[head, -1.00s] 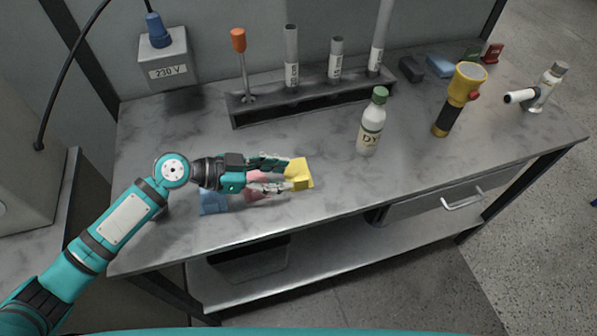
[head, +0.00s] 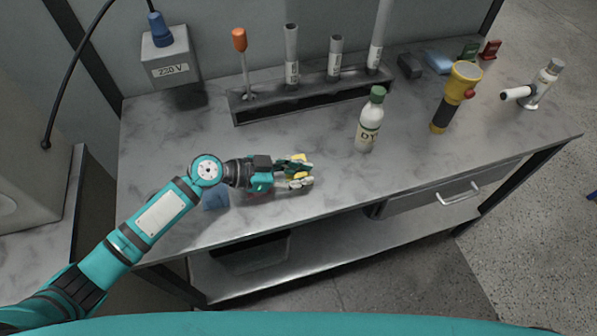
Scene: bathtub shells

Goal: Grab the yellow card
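The yellow card (head: 299,157) lies on the grey marbled bench near its front edge, left of the middle. It is mostly covered by my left gripper (head: 302,173); only small yellow patches show by and between the fingers. The gripper reaches in from the left, low over the bench. Its two fingers are apart, one on the far side and one on the near side of the card. I cannot tell whether they touch it. My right gripper is not in view.
A blue card (head: 215,198) lies beneath my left wrist. A white bottle with a green cap (head: 369,122), a flashlight (head: 455,98) and a rack (head: 315,100) with several tubes and an orange-handled screwdriver (head: 242,60) stand behind and to the right. The bench right of the gripper is clear.

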